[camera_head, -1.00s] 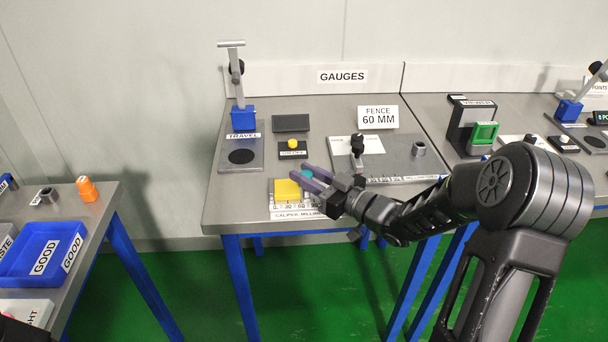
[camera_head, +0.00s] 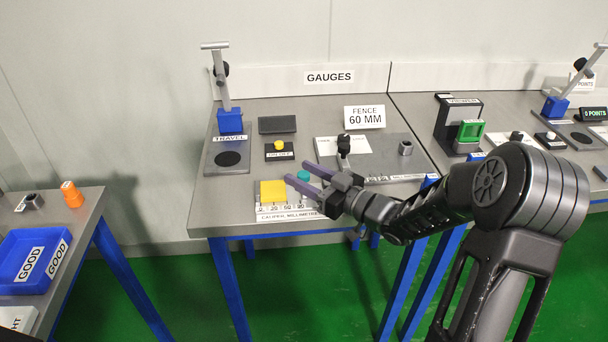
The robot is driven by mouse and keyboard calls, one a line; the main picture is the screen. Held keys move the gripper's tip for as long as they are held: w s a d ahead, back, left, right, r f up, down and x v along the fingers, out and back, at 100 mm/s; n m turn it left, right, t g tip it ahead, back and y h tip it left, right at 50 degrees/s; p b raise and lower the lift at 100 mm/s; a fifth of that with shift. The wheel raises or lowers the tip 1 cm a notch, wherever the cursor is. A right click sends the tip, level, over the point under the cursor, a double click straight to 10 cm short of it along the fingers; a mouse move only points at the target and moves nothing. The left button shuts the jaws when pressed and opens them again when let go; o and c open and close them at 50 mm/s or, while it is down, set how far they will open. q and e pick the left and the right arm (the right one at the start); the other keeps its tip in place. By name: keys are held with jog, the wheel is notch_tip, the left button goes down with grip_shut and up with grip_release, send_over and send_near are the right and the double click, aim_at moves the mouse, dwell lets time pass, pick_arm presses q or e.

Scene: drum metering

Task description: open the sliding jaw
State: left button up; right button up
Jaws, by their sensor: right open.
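The caliper (camera_head: 290,210) lies at the front of the middle table, with a printed millimetre scale along its near edge. A yellow block (camera_head: 272,191) sits at its left end. A small teal round piece (camera_head: 303,176) is just right of the yellow block; it looks like part of the sliding jaw, which is mostly hidden by my gripper. My right gripper (camera_head: 297,170) is open over the caliper's right part, one finger on each side of the teal piece in the picture. I cannot tell whether the fingers touch it. My left gripper is not in view.
Behind the caliper are a black pad with a yellow button (camera_head: 279,145), a grey fence plate (camera_head: 405,168) with a black knob (camera_head: 344,144), and a travel gauge (camera_head: 229,121) with an upright lever. A side table with a blue GOOD tray (camera_head: 33,262) stands at left, across a floor gap.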

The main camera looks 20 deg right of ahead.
jog(key=v, duration=0.7)
jog(key=shift+s+d+b, duration=0.2)
jog(key=shift+s+b, duration=0.1)
jog(key=shift+s, duration=0.05)
